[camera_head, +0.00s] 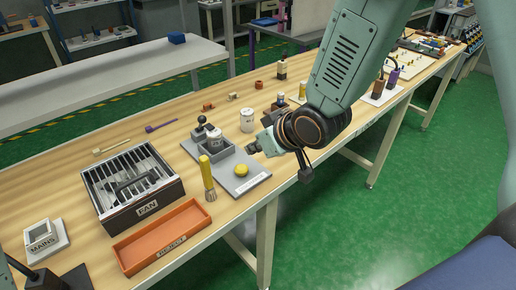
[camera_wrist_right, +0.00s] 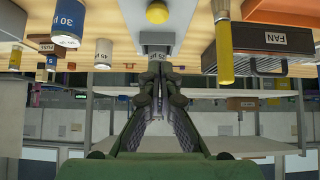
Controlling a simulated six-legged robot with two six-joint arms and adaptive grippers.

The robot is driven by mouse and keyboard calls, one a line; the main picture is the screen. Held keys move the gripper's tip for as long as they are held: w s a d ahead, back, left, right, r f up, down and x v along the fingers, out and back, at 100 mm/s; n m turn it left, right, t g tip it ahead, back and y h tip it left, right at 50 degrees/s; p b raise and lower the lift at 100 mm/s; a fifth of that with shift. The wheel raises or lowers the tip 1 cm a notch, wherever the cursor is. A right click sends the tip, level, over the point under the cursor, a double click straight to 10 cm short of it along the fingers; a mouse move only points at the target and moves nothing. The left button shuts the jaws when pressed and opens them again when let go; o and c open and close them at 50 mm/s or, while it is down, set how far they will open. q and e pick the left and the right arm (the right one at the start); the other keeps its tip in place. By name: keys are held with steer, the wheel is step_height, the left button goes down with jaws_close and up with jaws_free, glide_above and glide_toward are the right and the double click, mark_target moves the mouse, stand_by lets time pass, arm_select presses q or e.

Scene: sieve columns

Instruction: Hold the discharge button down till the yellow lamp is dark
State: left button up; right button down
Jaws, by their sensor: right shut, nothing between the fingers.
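A grey stand (camera_head: 249,181) lies on the wooden bench with a yellow dome (camera_head: 241,169) on its front part. The dome also shows at the top of the upside-down right wrist view (camera_wrist_right: 157,12). I cannot tell whether it is lit, and I make out no separate discharge button. My left gripper is not visible.
A brush with a yellow handle (camera_head: 207,174) stands left of the dome. The black FAN box (camera_head: 140,199), orange tray (camera_head: 160,237) and MAINS switch (camera_head: 45,238) lie further left. A white jar (camera_head: 247,120) stands behind the gripper. The bench's front edge is close.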

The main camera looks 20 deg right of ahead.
steer(key=b, duration=0.1)
glide_above(238, 166)
steer(key=s, duration=0.2)
steer(key=f, duration=0.5)
steer(key=shift+s+d, duration=0.2)
steer(key=shift+d, duration=0.2)
steer(key=shift+s+f+b, duration=0.2)
steer(key=shift+f+b, duration=0.25)
steer(key=shift+f, duration=0.7)
steer(key=shift+w+f, duration=0.15)
steer(key=shift+f, duration=0.5)
steer(key=shift+r, duration=0.1)
